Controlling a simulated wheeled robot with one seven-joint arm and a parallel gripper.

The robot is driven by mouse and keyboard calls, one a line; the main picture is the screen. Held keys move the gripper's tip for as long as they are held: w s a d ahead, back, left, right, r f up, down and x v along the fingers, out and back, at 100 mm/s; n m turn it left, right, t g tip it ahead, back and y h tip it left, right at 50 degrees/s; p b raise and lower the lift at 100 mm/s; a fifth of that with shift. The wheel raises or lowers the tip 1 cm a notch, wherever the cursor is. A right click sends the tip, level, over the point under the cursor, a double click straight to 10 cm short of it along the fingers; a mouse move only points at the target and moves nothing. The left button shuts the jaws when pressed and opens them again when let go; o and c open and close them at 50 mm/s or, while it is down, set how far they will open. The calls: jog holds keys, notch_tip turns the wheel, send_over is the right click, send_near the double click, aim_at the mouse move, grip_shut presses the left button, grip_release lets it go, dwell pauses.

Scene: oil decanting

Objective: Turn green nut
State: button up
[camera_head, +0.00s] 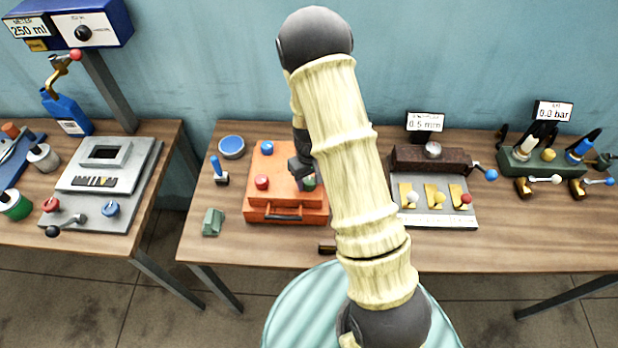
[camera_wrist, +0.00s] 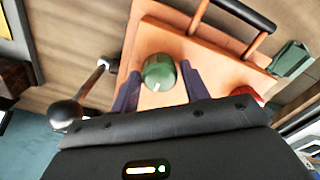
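The green nut (camera_head: 309,184) sits on the top of an orange box (camera_head: 285,212), at its right side, partly hidden behind my gripper in the head view. In the wrist view the green nut (camera_wrist: 158,72) is a rounded green knob with a pale mark, and it lies between my two dark fingers. My gripper (camera_wrist: 160,76) is open, with one finger on each side of the nut and a gap visible at both sides. In the head view my gripper (camera_head: 304,176) points down over the box.
The box also bears a red nut (camera_head: 262,182), a blue nut (camera_head: 267,148) and a front handle (camera_head: 283,217). A green block (camera_head: 213,222) stands left of the box. A panel with colored levers (camera_head: 434,212) stands right. A rod with a dark ball (camera_wrist: 65,115) lies near my left finger.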

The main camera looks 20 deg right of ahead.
jog(key=c, duration=0.6)
jog(key=shift+m, duration=0.5)
jog(key=m+b, duration=0.1)
jog(key=m, duration=0.3)
jog(key=shift+w+m, duration=0.1)
jog(key=shift+m, duration=0.2)
jog(key=m, duration=0.5)
jog(key=shift+m, duration=0.3)
jog(key=m+p, duration=0.1)
jog(key=m, duration=0.5)
jog(key=shift+r+p, duration=0.1)
jog(key=shift+p, duration=0.25)
jog(key=m+p, duration=0.1)
jog(key=m, duration=0.2)
jog(key=shift+m, duration=0.4)
jog(key=shift+m+p, duration=0.55)
jog(key=shift+m, duration=0.95)
